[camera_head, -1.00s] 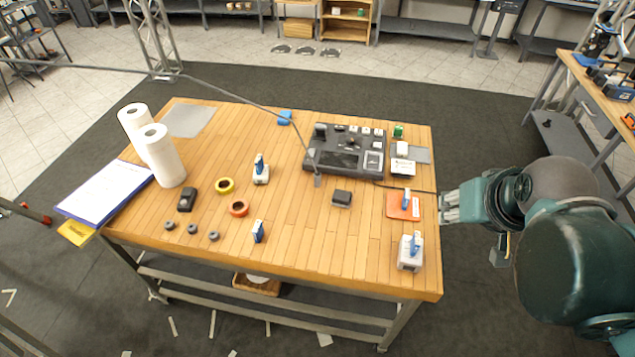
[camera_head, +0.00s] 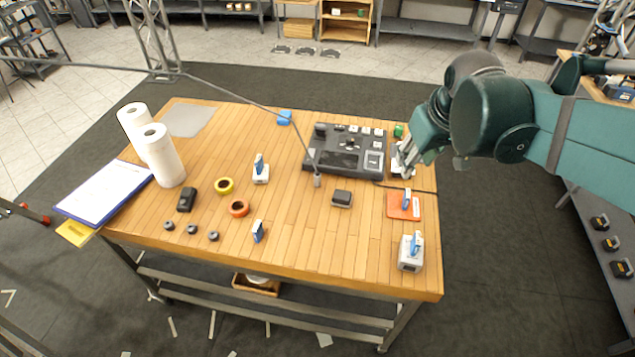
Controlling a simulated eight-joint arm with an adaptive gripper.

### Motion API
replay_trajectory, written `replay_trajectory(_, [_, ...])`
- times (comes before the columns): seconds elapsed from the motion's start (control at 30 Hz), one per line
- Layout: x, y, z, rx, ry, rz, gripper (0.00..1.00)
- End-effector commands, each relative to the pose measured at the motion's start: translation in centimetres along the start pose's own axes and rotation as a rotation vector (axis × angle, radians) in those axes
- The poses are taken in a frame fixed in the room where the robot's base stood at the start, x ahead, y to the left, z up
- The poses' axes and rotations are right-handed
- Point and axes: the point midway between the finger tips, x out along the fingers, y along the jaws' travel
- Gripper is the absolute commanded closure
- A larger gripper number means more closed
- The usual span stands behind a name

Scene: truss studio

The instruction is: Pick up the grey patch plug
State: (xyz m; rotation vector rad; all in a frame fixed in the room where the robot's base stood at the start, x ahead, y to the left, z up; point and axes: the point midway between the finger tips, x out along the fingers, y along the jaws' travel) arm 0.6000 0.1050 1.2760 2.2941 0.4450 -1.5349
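A small grey plug-like end (camera_head: 317,181) of a long grey cable rests on the wooden table in front of the black console; it looks like the grey patch plug, though it is small in view. The cable (camera_head: 240,90) runs up from it to the left, across the table's back edge. My gripper (camera_head: 402,168) is over the table's right side, beside the console's right edge and well right of the plug. It covers most of a white box there. Its fingers are too small and overlapped to show whether they are open.
The console (camera_head: 325,160) stands between back and middle. A black block (camera_head: 342,198) sits right of the plug. An orange pad (camera_head: 395,211) and white device (camera_head: 410,262) are at right. Paper rolls (camera_head: 163,165) stand at left. Bare wood lies in front of the plug.

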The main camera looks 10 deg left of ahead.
Motion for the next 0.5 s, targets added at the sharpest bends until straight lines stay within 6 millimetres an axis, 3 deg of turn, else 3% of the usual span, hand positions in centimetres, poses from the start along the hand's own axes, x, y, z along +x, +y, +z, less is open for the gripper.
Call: replay_trajectory(0.5, [6.0, -3.1, -7.4, -0.197, -0.085, -0.059, 0.67])
